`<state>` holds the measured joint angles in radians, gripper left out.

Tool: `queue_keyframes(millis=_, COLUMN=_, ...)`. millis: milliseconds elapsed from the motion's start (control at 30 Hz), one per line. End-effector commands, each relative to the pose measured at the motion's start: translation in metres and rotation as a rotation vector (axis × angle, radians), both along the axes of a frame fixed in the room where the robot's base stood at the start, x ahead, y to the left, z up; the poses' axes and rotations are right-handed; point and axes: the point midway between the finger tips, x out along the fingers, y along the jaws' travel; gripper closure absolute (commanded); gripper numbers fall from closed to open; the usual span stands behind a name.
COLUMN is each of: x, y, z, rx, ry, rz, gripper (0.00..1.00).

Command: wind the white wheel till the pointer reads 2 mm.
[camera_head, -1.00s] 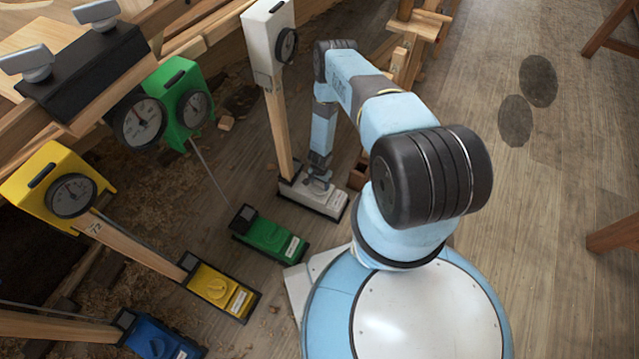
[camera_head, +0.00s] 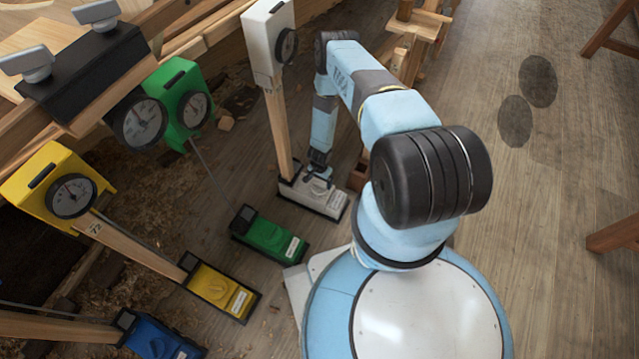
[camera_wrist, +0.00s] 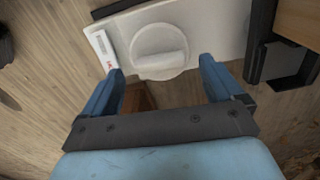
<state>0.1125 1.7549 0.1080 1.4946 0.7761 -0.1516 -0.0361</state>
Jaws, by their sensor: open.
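The white wheel (camera_wrist: 160,48) is a round knob with a raised bar across it, on top of a white base box (camera_wrist: 205,22). The same base stands on the floor in the head view (camera_head: 329,203), at the foot of a wooden post. My gripper (camera_wrist: 162,82) is open, with its blue fingers apart on either side of the wheel's near edge in the picture. It holds nothing; I cannot tell its height over the wheel. In the head view my gripper (camera_head: 319,172) is over the white base. The white gauge (camera_head: 268,40) faces sideways, so its pointer cannot be read.
A green base (camera_head: 270,238), a yellow base (camera_head: 218,290) and a blue base (camera_head: 160,340) stand to the left, with green (camera_head: 183,85) and yellow (camera_head: 50,180) gauges above. The wooden post (camera_head: 279,130) rises close to my gripper. Open floor lies to the right.

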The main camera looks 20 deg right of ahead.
Motion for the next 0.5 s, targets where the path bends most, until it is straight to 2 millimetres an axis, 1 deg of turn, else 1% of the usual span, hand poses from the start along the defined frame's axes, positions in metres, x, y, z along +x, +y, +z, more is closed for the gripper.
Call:
queue_keyframes(millis=33, x=0.001, y=0.000, z=0.010, rx=0.000, ry=-0.001, rz=-0.001, gripper=0.06)
queue_keyframes(millis=500, x=0.001, y=0.000, z=0.085, rx=-0.001, ry=-0.001, rz=0.000, gripper=0.06)
